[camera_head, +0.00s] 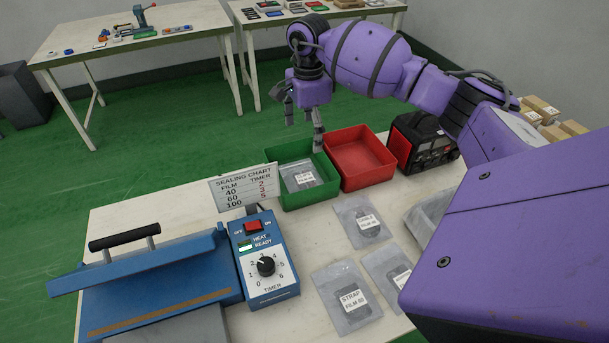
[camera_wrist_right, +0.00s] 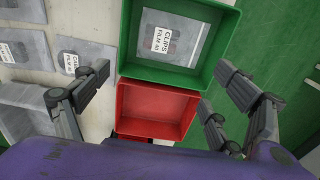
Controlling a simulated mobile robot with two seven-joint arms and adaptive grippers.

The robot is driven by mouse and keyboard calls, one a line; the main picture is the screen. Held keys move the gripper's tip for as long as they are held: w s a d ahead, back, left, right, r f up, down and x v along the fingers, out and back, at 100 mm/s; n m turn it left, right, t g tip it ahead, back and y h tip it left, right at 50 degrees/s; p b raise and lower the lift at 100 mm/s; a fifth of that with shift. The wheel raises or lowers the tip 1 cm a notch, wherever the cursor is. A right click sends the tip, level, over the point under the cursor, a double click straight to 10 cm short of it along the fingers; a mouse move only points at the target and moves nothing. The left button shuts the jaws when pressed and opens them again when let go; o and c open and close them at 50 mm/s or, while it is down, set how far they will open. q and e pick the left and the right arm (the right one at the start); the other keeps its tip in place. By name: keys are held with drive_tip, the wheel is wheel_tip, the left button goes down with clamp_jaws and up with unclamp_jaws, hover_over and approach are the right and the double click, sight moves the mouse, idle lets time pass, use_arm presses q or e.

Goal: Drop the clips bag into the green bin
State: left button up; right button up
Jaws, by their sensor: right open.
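The clips bag (camera_head: 298,177), a clear bag with a white label, lies flat inside the green bin (camera_head: 281,196). The right wrist view also shows the clips bag (camera_wrist_right: 172,38), its label reading "CLIPS FILM 40", on the floor of the green bin (camera_wrist_right: 190,77). My right gripper (camera_head: 303,130) is open and empty, above the bins with its fingers pointing down and apart from the bag. In the right wrist view its fingers (camera_wrist_right: 163,80) are spread wide on both sides of the bins. My left gripper is in neither view.
An empty red bin (camera_head: 361,163) stands beside the green bin. A sealing chart (camera_head: 243,190), a blue sealer (camera_head: 150,280) with a timer box (camera_head: 262,262), and several labelled bags, including a strap bag (camera_head: 347,300), occupy the table. A black-and-red device (camera_head: 424,142) stands right.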

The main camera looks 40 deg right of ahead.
wheel_tip(320, 180, up, 8)
drive_tip(key=shift+r, duration=0.2)
idle(0.3)
